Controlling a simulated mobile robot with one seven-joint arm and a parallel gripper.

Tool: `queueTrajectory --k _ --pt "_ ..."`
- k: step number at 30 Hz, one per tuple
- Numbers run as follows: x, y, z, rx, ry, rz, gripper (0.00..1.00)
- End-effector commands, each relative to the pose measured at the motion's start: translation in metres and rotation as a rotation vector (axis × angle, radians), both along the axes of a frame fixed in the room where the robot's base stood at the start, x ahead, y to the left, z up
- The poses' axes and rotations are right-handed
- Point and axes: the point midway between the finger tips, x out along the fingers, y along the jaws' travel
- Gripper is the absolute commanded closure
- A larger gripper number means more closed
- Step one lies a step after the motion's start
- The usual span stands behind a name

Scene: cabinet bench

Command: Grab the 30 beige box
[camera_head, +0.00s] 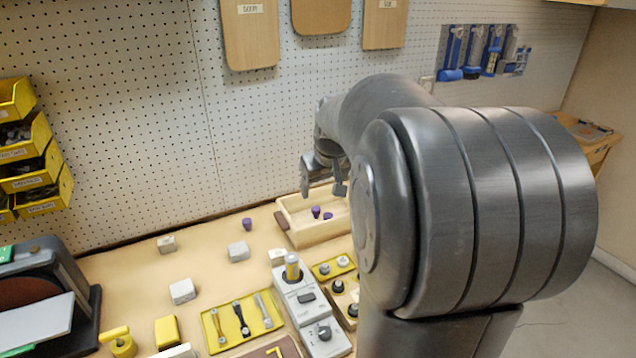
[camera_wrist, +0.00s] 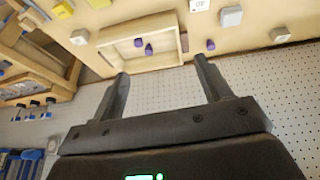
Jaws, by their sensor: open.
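Several small pale blocks lie on the bench; I cannot read which one is marked 30. In the head view, one pale block (camera_head: 167,243) is at the back left, another (camera_head: 238,251) is in the middle, a third (camera_head: 182,291) is nearer the front, and a fourth (camera_head: 278,256) is beside the tray. The wrist view shows a block (camera_wrist: 280,34) at right, a grey one (camera_wrist: 231,16), a marked one (camera_wrist: 200,5) at the top edge, and another (camera_wrist: 79,37) at left. My gripper (camera_head: 324,178) is open and empty above the tray, also in the wrist view (camera_wrist: 161,68).
A wooden tray (camera_head: 312,231) holds purple pegs (camera_head: 316,212); another purple peg (camera_head: 247,224) stands outside it. A grey control unit (camera_head: 310,308) and yellow trays (camera_head: 240,322) are in front. A sander (camera_head: 45,290) stands left. A pegboard wall (camera_head: 130,120) closes the back.

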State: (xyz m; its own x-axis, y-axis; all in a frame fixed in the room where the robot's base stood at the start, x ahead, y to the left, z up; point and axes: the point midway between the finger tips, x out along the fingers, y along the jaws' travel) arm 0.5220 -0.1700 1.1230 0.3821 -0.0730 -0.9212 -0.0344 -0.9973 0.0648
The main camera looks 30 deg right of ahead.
Motion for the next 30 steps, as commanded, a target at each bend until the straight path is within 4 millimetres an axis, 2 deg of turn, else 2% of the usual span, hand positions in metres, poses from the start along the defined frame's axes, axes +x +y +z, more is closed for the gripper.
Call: queueTrajectory --k 1,3,9,13,18,21,24,30 --pt "0.013 -0.021 -0.01 0.005 0.008 -0.01 0.29" --pt "0.027 -0.047 -0.022 0.009 0.014 -0.015 0.29" --pt "0.06 -0.127 -0.063 0.025 0.019 -0.031 0.29" --pt "0.071 -0.183 -0.097 0.037 0.019 -0.045 0.29" --pt "0.075 -0.251 -0.143 0.054 0.01 -0.066 0.29" --pt "0.073 -0.281 -0.165 0.06 0.005 -0.076 0.29" --pt "0.07 -0.3 -0.18 0.063 0.0 -0.082 0.29" --pt "0.071 -0.311 -0.194 0.065 -0.004 -0.084 0.29"
